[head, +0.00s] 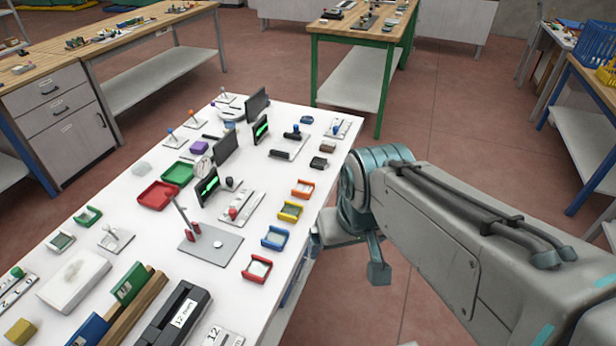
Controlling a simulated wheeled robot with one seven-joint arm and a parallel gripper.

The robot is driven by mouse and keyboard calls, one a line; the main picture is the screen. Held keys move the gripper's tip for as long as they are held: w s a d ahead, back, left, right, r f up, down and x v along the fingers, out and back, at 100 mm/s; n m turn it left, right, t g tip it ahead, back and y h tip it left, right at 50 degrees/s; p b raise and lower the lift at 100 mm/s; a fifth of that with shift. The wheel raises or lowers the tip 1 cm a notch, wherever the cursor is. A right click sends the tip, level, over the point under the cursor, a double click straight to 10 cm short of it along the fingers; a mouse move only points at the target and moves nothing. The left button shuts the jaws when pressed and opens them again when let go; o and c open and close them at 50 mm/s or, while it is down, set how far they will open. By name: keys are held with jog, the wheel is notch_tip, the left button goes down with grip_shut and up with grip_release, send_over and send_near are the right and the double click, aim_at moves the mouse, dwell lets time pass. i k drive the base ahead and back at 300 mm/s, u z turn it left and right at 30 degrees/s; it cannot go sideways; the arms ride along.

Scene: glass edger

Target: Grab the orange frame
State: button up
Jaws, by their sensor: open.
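The orange frame (301,194) is a small open-sided holder lying flat near the right edge of the white table (330,168). It is the farthest in a row of similar frames, behind the yellow frame (290,216). My gripper (346,257) is beside the table's right edge, to the right of and nearer than the orange frame. It is open and points downward, with nothing seen between its fingers. It is apart from the orange frame, and the frame is not hidden by my arm.
A blue frame (275,243) and a red frame (257,276) continue the row toward the front. Left of the row are a grey slide device (242,207) and a stand on a grey plate (211,243). Small dark blocks (318,162) lie behind the orange frame. Open floor lies right of the table.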

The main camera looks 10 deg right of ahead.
aim_at(304, 190)
jog(key=z, duration=1.35)
jog(key=i, duration=1.85)
jog(key=u, duration=3.2)
